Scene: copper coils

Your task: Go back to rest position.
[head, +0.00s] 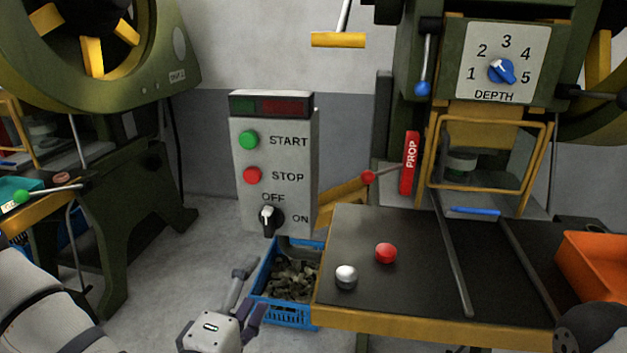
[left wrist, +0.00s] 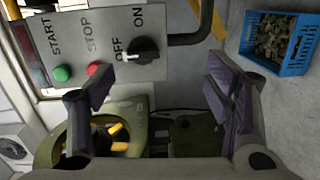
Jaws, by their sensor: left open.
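My left gripper (head: 252,290) is open and empty in the lower middle of the head view, below the control box (head: 275,165). In the left wrist view its two dark finger pads (left wrist: 158,92) stand wide apart with nothing between them. The control box has a green START button (head: 249,140), a red STOP button (head: 252,175) and a black OFF/ON switch (head: 270,220). The switch also shows in the left wrist view (left wrist: 144,50), apart from the fingers. My right gripper is out of view; only part of my right arm shows at the lower right edge.
A blue crate of scraps (head: 287,314) stands on the floor beside the gripper. The press table (head: 400,305) carries a red button (head: 385,253) and a white button (head: 346,277). An orange bin (head: 597,262) is at the right. Another green machine (head: 100,190) stands at the left.

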